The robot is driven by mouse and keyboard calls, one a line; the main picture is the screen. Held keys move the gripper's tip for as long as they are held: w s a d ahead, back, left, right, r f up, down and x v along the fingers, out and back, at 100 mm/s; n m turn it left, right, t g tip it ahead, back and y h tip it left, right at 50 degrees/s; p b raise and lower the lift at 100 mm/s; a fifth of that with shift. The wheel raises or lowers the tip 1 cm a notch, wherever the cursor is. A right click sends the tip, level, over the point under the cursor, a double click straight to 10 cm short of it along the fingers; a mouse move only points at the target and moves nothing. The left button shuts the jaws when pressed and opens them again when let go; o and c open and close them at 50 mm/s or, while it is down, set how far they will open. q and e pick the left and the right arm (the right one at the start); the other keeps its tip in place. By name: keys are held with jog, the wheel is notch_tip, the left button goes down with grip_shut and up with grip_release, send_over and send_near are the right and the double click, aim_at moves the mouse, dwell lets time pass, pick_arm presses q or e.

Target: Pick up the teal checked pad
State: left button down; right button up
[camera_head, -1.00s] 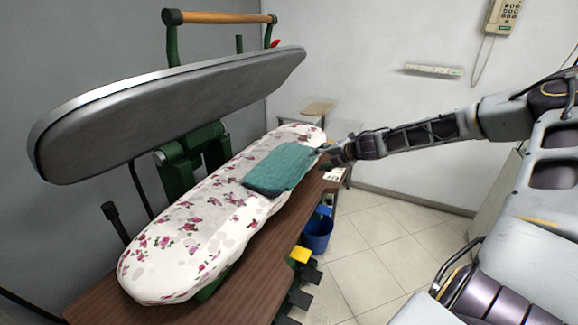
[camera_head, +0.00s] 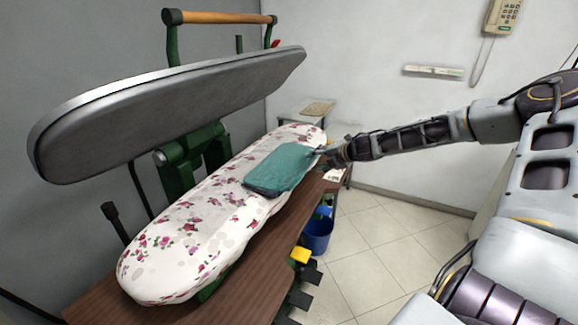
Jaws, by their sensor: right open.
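The teal checked pad (camera_head: 276,170) lies flat on the floral padded pressing board (camera_head: 190,243), toward its far end. My right gripper (camera_head: 320,152) is at the pad's far right edge, its fingertips close to or over the corner. The jaws are small and dark here, and I cannot tell whether they touch the pad. The right gripper is open. My left gripper is not in view.
The grey upper press plate (camera_head: 170,118) hangs open above and behind the board. A wooden table edge (camera_head: 262,262) runs along the board's front. A blue bucket (camera_head: 318,236) stands on the tiled floor (camera_head: 385,250). A telephone (camera_head: 502,16) hangs on the wall.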

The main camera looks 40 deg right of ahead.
aim_at(310, 164)
jog(key=shift+w+f, duration=0.4)
jog(key=shift+f, duration=0.1)
jog(key=shift+w+a+f, duration=0.15)
jog(key=shift+w+f, duration=0.35)
jog(key=shift+f, duration=0.05)
jog(key=shift+w+f+b, duration=0.15)
jog(key=shift+w+b, duration=0.1)
jog(key=shift+b, duration=0.1)
jog(key=shift+w+f, duration=0.15)
jog(key=shift+w, duration=0.1)
jog(key=shift+w+f, duration=0.2)
jog(key=shift+w, duration=0.2)
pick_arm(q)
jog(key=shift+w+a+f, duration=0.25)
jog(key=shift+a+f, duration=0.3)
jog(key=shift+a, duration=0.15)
